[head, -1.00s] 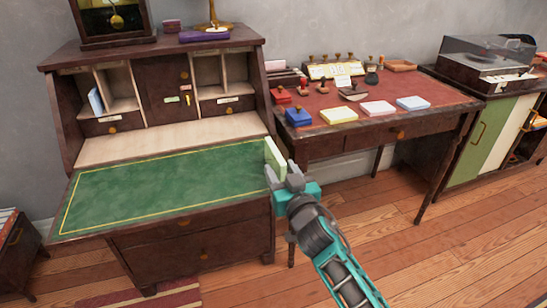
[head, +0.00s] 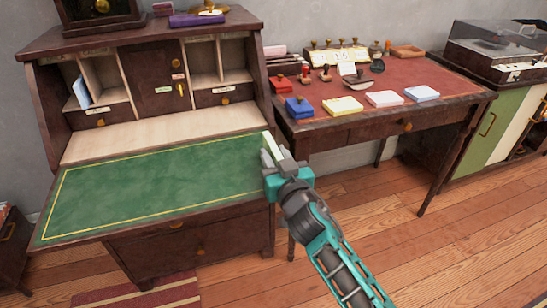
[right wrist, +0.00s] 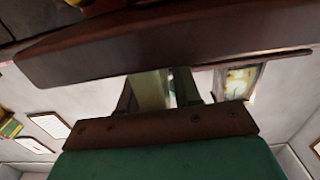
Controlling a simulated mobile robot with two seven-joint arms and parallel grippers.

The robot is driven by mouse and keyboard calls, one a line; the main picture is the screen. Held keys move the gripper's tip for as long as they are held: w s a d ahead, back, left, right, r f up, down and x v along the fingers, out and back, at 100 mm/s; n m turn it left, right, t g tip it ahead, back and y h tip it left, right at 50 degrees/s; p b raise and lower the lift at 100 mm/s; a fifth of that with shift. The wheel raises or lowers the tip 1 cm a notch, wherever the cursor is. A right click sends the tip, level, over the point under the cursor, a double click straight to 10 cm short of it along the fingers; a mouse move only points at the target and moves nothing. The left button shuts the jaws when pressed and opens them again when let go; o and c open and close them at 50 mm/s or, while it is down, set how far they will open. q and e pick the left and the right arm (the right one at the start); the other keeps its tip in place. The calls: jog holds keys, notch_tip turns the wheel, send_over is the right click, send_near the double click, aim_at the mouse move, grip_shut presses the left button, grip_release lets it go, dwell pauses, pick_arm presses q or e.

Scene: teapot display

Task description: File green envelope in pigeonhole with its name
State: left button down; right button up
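My right gripper (head: 272,160) is shut on a thin pale green envelope (head: 268,146), which stands up from the fingers by the right edge of the desk's green writing surface. In the right wrist view the envelope (right wrist: 150,90) shows pale between the dark fingers, under a dark wooden edge. The desk has open pigeonholes at the left (head: 103,78) and the right (head: 234,58), with a small door between. A light blue envelope (head: 81,92) leans in the left one. Small labels (head: 221,90) are too small to read. My left gripper is not in view.
The green writing surface (head: 150,190) is clear. A side table (head: 350,105) at the right holds stamps, a blue ink pad (head: 299,108) and several pale pads. A purple cloth-like item (head: 197,19) lies on the desk top. A cabinet with a record player stands far right.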

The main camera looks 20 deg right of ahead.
grip_shut()
